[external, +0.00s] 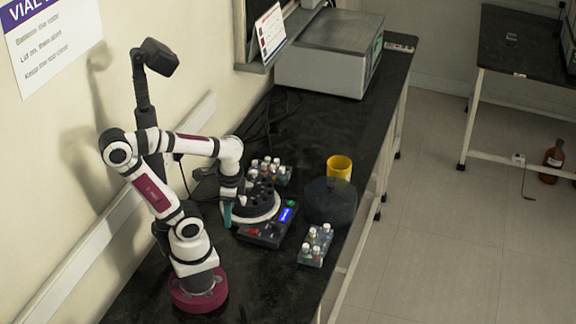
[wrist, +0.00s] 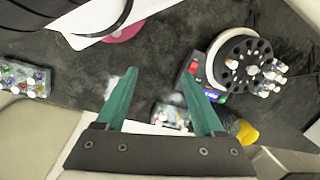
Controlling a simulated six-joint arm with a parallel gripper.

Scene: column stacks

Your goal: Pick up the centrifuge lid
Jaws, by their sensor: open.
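The centrifuge lid is a dark, round, see-through disc-like cover (external: 330,203) on the black bench, right of the centrifuge (external: 262,232) and in front of the yellow cup. In the wrist view I cannot make out the lid clearly; the right finger covers part of the area near the yellow cup. The centrifuge is uncovered, and its dark rotor shows in the wrist view (wrist: 238,62). My gripper (external: 234,208) is at the left side of the centrifuge, apart from the lid. Its teal fingers (wrist: 165,100) are open, with nothing held between them.
A yellow cup (external: 339,167) stands behind the lid. A vial rack (external: 315,246) is in front of it, near the bench's right edge. Another rack (external: 270,172) is behind the centrifuge. A large grey box-shaped instrument (external: 328,55) stands farther back. Clear bench lies between.

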